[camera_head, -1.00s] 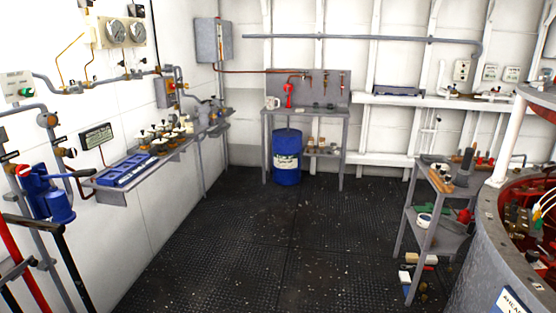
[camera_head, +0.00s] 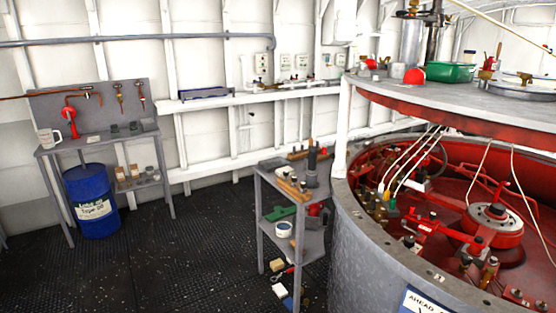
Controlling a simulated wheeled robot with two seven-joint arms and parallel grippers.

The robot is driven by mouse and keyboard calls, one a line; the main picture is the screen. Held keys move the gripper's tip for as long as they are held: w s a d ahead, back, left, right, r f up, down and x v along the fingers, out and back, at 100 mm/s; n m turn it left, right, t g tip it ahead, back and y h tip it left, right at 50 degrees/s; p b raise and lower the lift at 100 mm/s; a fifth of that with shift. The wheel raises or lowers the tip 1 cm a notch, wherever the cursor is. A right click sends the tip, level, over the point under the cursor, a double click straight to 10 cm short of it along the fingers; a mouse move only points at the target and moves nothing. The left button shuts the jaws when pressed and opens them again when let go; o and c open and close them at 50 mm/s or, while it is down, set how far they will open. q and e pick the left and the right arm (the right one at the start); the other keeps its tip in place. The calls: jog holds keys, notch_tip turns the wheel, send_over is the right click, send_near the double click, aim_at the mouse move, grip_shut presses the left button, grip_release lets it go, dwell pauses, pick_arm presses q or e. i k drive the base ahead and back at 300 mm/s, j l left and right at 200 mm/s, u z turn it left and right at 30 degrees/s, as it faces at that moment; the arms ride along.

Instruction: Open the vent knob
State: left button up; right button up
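I cannot pick out a vent knob for certain in this view. The large round grey drum (camera_head: 370,265) at the right has an open red interior (camera_head: 455,185) with small valves and fittings (camera_head: 378,205) along its left rim. A red round hub with a dark centre (camera_head: 493,226) sits inside it. The fittings are too small to tell which, if any, is a vent knob. Neither of my grippers shows in the head view.
A grey shelf cart (camera_head: 292,222) with tools and cans stands left of the drum. A workbench (camera_head: 97,140) with a blue barrel (camera_head: 90,200) under it is at the left. The dark deck floor (camera_head: 190,255) between them is mostly clear. A green box (camera_head: 450,72) sits on the drum's upper top.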

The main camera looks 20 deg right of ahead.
aim_at(467, 259)
jog(key=i+l+z, duration=0.15)
jog(key=i+z, duration=0.2)
jog(key=i+l+z, duration=0.1)
jog(key=i+z, duration=0.45)
jog(key=z, duration=0.15)
jog(key=i+l, duration=0.25)
jog(key=i+l+z, duration=0.1)
jog(key=i, duration=0.35)
jog(key=l, duration=0.1)
